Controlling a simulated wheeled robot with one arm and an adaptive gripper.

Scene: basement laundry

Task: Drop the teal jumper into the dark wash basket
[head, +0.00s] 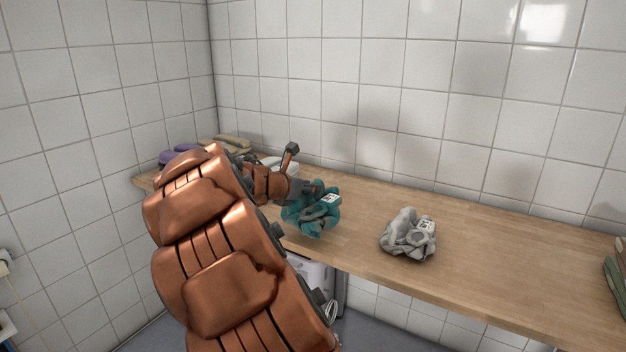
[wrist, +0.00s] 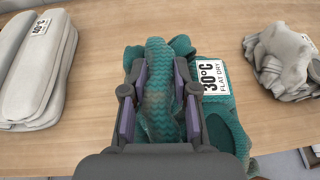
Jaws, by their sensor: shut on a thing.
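The teal jumper (head: 319,222) is a crumpled knitted bundle with a white label at the wooden counter's front edge. In the wrist view the jumper (wrist: 225,118) has a label reading 30°C FLAT DRY. My gripper (wrist: 167,90) is shut on a fold of the jumper, with a finger on each side. In the head view my gripper (head: 312,190) is at the jumper's upper side, partly hidden by my arm. I cannot tell whether the jumper touches the counter. I make out no dark wash basket in either view.
A grey crumpled garment (head: 408,236) with a label lies right of the jumper on the counter (head: 500,262). Folded pale cloth (wrist: 35,65) lies to the left in the wrist view. Purple items (head: 172,154) sit at the far left end. A tiled wall (head: 400,90) stands behind.

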